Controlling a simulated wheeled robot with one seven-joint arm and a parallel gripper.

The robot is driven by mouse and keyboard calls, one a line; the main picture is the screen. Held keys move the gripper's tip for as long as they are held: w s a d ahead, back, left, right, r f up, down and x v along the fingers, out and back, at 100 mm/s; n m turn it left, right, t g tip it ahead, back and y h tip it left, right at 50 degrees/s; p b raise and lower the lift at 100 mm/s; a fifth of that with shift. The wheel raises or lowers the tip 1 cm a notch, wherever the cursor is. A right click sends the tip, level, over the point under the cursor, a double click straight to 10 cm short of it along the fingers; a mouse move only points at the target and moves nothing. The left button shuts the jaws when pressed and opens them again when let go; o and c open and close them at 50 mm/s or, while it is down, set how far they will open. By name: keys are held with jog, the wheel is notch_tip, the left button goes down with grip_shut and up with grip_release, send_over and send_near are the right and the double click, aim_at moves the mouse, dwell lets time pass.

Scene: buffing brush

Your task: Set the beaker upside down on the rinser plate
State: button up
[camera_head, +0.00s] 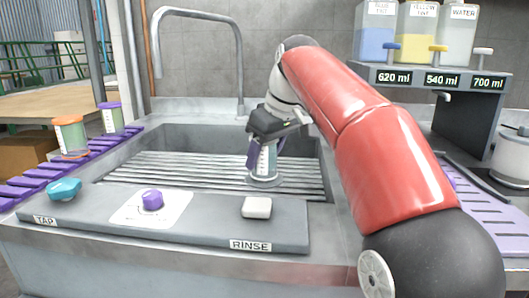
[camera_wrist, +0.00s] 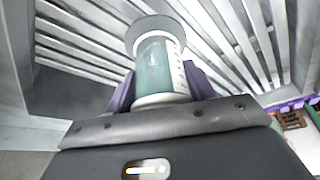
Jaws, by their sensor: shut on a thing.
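My gripper (camera_head: 265,146) reaches down over the sink and is shut on the beaker (camera_head: 266,161), with its purple fingers on either side. The beaker is clear with a greenish tint and a white scale, and looks near upright in line with the gripper. The wrist view shows it between the fingers (camera_wrist: 160,95). A round grey disc (camera_head: 263,181), which looks like the rinser plate, is at the beaker's lower end; it also shows in the wrist view (camera_wrist: 150,25). I cannot tell whether beaker and disc touch, or which end is the mouth.
The sink has a slatted metal rack (camera_head: 150,168) and a curved tap (camera_head: 240,70) behind. Two beakers stand on the left purple rack (camera_head: 22,188). Dispensers are back right.

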jog(key=shift+f, duration=0.4)
jog(key=o, duration=1.1)
